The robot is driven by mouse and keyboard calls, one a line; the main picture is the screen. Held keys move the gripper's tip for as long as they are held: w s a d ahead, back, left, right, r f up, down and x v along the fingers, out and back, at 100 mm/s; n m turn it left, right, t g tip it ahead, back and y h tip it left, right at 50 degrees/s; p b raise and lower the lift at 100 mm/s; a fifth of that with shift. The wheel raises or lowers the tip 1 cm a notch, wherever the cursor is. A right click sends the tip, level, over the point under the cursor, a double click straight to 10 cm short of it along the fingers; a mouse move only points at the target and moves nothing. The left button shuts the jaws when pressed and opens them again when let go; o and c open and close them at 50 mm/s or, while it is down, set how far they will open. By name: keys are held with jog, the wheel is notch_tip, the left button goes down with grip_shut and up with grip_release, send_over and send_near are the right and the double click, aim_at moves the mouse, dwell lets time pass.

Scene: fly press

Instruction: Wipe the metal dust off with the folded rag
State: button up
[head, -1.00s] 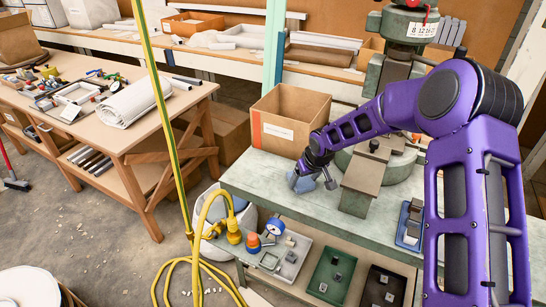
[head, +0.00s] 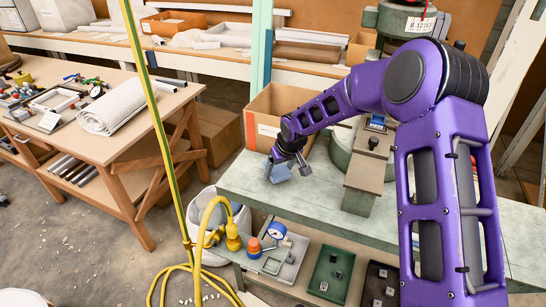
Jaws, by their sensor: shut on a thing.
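My gripper (head: 284,163) is shut on the blue-grey folded rag (head: 277,173), near the left end of the pale green bench top (head: 318,196). The rag is in front of the open cardboard box, low over the bench; I cannot tell whether it touches the surface. The gripper's fingers are small and partly hidden by the rag and wrist. I cannot make out metal dust on the bench at this size.
The cardboard box (head: 262,127) stands just behind the rag. The fly press (head: 362,180) stands to the right, partly hidden by my purple arm. A yellow hose (head: 232,232) and pole (head: 150,80) are left of the bench. Bare bench lies between rag and press.

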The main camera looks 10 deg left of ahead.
jog(key=shift+s+d+r, duration=0.1)
jog(key=shift+d+r, duration=0.1)
jog(key=shift+r, duration=0.4)
jog(key=shift+r+p, duration=1.5)
jog(key=shift+r, duration=0.85)
jog(key=shift+a, duration=0.1)
